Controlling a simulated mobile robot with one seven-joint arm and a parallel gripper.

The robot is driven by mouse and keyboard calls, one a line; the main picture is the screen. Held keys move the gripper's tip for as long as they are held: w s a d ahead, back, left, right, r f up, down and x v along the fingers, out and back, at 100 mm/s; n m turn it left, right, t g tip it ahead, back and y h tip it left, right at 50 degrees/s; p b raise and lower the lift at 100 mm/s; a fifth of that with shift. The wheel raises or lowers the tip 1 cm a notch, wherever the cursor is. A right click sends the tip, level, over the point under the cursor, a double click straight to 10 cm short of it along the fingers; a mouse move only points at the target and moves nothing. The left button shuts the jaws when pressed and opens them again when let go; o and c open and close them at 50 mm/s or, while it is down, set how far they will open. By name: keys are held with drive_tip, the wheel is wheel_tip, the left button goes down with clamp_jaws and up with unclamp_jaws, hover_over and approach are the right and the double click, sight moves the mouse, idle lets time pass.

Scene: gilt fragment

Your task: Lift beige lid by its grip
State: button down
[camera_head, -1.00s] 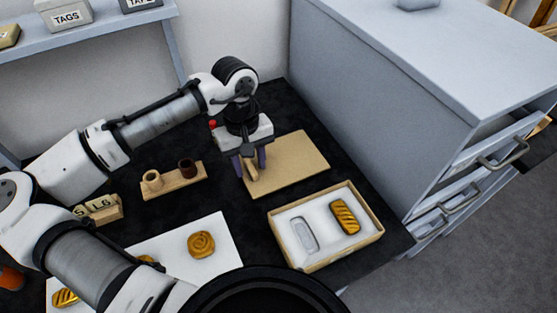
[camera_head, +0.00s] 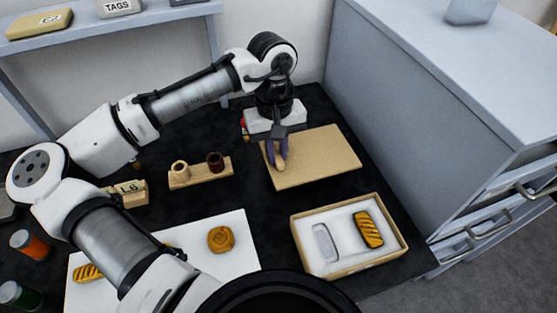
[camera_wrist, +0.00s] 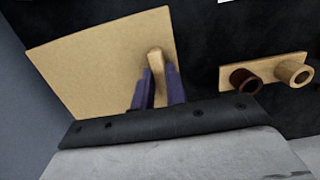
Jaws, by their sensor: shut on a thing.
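The beige lid (camera_head: 325,156) is a flat square board with a wooden bar grip on its left part. It lies on or just above the black table; I cannot tell which. My gripper (camera_head: 277,158) points down over the lid's left side, its purple fingers shut on the grip. In the wrist view the lid (camera_wrist: 95,65) fills the upper left, and the grip (camera_wrist: 156,62) sticks out between the purple fingers (camera_wrist: 158,88). The fingers hide part of the grip.
An open box (camera_head: 299,241) with white lining holds a gilt piece (camera_head: 368,229) beside an empty recess. A wooden holder with two cups (camera_head: 201,177) stands left of the lid. A white sheet (camera_head: 235,258) with gilt pieces lies in front. A grey drawer cabinet (camera_head: 420,100) bounds the right.

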wheel_tip(320, 180, up, 22)
drive_tip(key=p, duration=0.6)
drive_tip(key=shift+f, duration=0.15)
drive_tip(key=shift+f, duration=0.1)
